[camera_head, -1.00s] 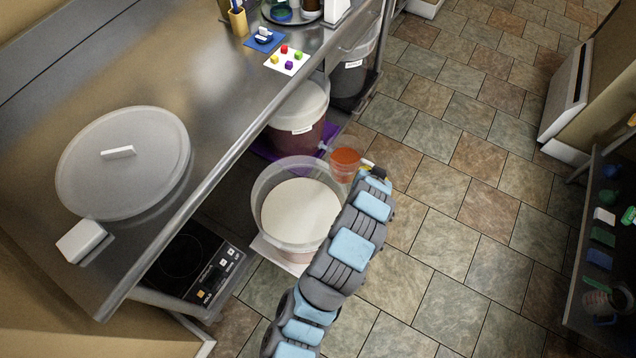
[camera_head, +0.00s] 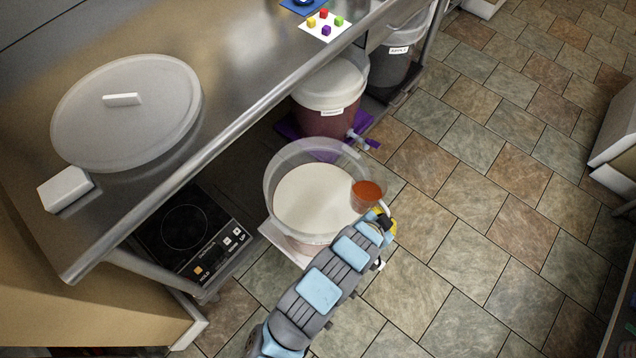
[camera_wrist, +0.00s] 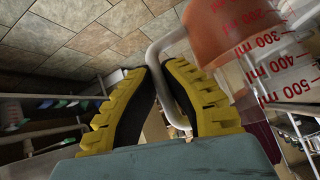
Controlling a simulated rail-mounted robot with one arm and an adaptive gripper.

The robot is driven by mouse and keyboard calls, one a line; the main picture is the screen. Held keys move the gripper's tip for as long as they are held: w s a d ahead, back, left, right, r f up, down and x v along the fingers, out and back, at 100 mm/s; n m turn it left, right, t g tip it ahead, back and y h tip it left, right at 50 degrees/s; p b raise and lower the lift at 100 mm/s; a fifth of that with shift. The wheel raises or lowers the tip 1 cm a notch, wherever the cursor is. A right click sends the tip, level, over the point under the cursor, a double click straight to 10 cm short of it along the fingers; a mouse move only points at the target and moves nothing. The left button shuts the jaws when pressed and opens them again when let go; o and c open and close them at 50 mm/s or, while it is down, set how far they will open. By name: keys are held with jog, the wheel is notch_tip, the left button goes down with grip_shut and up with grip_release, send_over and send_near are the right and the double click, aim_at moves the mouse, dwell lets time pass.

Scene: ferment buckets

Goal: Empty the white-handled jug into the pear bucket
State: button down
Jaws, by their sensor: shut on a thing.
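The clear jug (camera_head: 367,197) holds orange-red liquid and looks roughly upright over or just above the right rim of the open bucket. My gripper (camera_head: 383,219) is at the jug's near right side. In the wrist view its yellow-backed fingers (camera_wrist: 169,95) are shut on the jug's white handle (camera_wrist: 161,60). The jug (camera_wrist: 262,50) shows red millilitre marks there, with the liquid reaching about the 300 mark. The open, clear-walled bucket (camera_head: 276,208) stands low beside the counter, with a pale cream surface inside. I see no label on it, so I cannot tell its name.
A lidded bucket (camera_head: 330,88) with dark red contents and a tap stands on a purple mat behind, and a grey bucket (camera_head: 392,65) beyond it. The steel counter (camera_head: 240,60) overhangs on the left, carrying a large round lid (camera_head: 125,130). Tiled floor is clear right.

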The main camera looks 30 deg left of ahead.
aim_at(358, 199)
dwell(0.4)
jog(key=shift+a+r+n+h+p, duration=0.2)
jog(key=shift+a+r+h+p, duration=0.15)
jog(key=shift+r+h+p, duration=0.25)
jog(key=shift+a+r+n+h+p, duration=0.2)
jog(key=shift+a+r+h+p, duration=0.15)
jog(key=shift+r+p, duration=0.3)
jog(key=a+n+h, duration=0.1)
jog(key=a+h, duration=0.1)
jog(key=a+r+n+t+h+b, duration=0.1)
jog(key=a+h, duration=0.1)
jog(key=shift+a+r+h, duration=0.2)
jog(key=shift+a+h, duration=0.05)
jog(key=shift+a, duration=0.1)
jog(key=shift+a+r+n+h+b, duration=0.1)
jog(key=shift+a+n+h+b, duration=0.3)
jog(key=shift+h, duration=0.4)
jog(key=shift+a+r+t+h+p, duration=0.15)
jog(key=shift+r+t+h+p, duration=0.15)
jog(key=shift+r, duration=0.05)
jog(key=shift+a+r+n+h+p, duration=0.2)
jog(key=shift+r+n+h+p, duration=0.1)
jog(key=shift+r, duration=0.1)
jog(key=shift+r, duration=0.15)
jog(key=shift+a+h, duration=0.15)
jog(key=shift+h, duration=0.15)
